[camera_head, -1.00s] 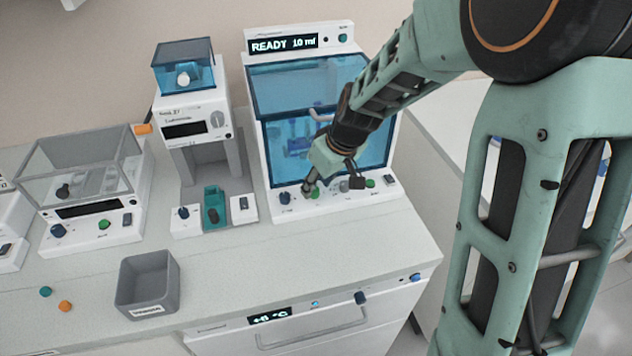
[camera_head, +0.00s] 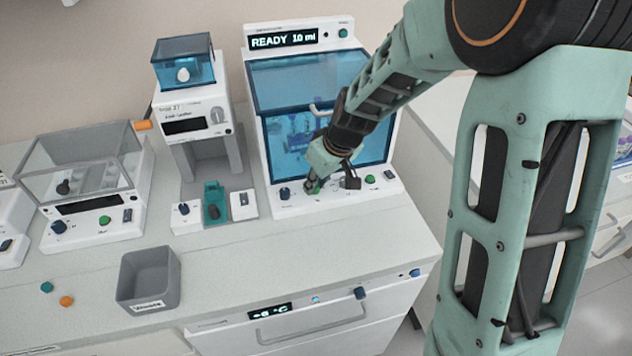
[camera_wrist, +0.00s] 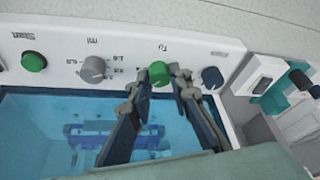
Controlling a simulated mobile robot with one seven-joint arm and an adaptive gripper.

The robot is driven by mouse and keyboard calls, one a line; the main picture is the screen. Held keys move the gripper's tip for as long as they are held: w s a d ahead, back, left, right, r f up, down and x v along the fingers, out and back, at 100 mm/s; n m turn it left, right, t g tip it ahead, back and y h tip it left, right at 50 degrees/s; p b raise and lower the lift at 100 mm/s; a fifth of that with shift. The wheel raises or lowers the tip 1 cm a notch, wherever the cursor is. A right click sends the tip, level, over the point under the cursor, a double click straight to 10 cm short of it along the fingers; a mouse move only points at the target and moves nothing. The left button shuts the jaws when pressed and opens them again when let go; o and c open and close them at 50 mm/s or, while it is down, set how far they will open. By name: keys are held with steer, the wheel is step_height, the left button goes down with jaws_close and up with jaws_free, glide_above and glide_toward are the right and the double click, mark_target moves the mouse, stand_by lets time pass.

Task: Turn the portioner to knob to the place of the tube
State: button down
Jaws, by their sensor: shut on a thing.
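The portioner (camera_head: 258,113) is the white machine with a blue transparent front at the back right; its display reads READY 10 ml. On its front panel are a dark blue knob, a green knob labelled "Tu…", a grey ml dial and a green Start button. My gripper (camera_wrist: 160,77) is shut on the green knob (camera_wrist: 159,72), one finger on each side of it. In the head view my gripper (camera_head: 318,184) is down at the panel and hides most of this knob. The grey dial (camera_wrist: 93,68) stands beside it, untouched. Where the knob points is not clear.
The dark blue knob (camera_wrist: 212,77) is close beside one finger. A device with a teal holder (camera_head: 214,203) stands left of the portioner. A grey bin (camera_head: 148,279) and a clear-lidded device (camera_head: 80,175) are farther left. The front bench is mostly clear.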

steer(key=m, duration=0.1)
steer(key=m+h+p, duration=0.1)
steer(key=m, duration=0.1)
steer(key=m+t, duration=0.1)
steer(key=shift+s+a+r+m+h, duration=0.1)
steer(key=shift+a+m+h, duration=0.2)
steer(key=shift+m, duration=0.1)
steer(key=shift+m+h+p, duration=0.7)
steer(key=shift+m+p, duration=0.45)
steer(key=shift+m, duration=0.35)
steer(key=shift+d, duration=0.1)
steer(key=c, duration=1.8)
jaws_free()
steer(key=shift+o, duration=0.2)
